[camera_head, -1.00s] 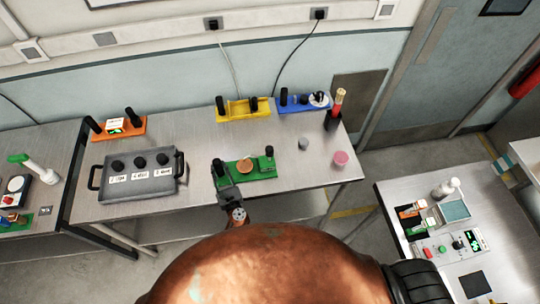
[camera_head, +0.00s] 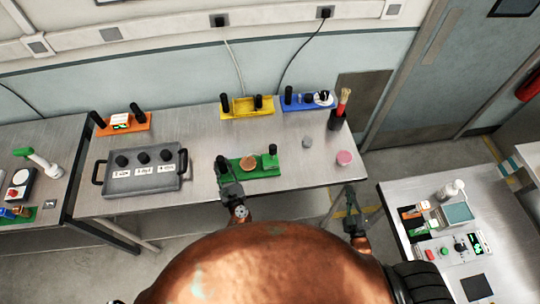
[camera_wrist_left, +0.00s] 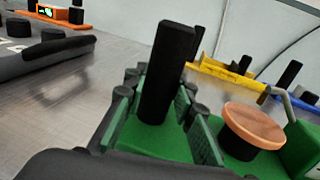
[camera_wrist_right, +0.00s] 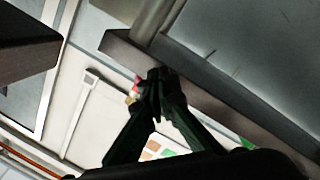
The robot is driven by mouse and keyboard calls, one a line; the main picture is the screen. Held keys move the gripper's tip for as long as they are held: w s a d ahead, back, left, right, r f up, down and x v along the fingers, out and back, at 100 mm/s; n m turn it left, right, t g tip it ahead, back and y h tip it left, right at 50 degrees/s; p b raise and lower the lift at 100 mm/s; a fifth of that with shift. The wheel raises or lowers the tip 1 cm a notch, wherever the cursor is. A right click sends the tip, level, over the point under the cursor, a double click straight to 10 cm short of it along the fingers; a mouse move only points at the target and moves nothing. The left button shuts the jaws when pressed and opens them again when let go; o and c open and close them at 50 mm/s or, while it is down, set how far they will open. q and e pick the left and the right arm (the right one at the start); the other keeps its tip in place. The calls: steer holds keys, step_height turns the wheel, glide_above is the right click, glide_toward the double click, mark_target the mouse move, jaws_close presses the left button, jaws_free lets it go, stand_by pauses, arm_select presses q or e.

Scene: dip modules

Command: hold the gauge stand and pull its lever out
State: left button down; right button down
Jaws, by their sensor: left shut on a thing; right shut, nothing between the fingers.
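The green stand (camera_head: 262,171), which I take for the gauge stand, sits near the table's front edge. It has a black post at each end and a copper disc (camera_head: 248,162) between them. My left gripper (camera_head: 231,188) is shut on its left black post (camera_wrist_left: 167,75), with a finger on either side. In the left wrist view a bent grey lever (camera_wrist_left: 288,100) shows beside the copper disc, on the green block at right. My right gripper (camera_head: 350,190) is shut and empty, off the table's front right edge; its fingertips meet in the right wrist view (camera_wrist_right: 155,78).
A grey box with knobs (camera_head: 140,180) stands left of the green stand. Orange (camera_head: 125,124), yellow (camera_head: 247,108) and blue (camera_head: 307,104) stands are farther back. A pink cylinder (camera_head: 344,158), a small grey cylinder (camera_head: 307,141) and a brush cup (camera_head: 336,119) are at right.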

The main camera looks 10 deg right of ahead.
step_height(320, 180, up, 6)
steer(key=d+t, duration=0.1)
steer(key=t, duration=0.1)
steer(key=n+g+y, duration=0.4)
steer(key=n+y, duration=0.8)
steer(key=n, duration=0.5)
glide_toward(273, 153)
steer(key=s+a, duration=0.2)
steer(key=a, duration=0.3)
steer(key=shift+r, duration=0.3)
steer(key=x, duration=1)
steer(key=d, duration=0.3)
steer(key=shift+w+d, duration=0.3)
steer(key=shift+w, duration=0.05)
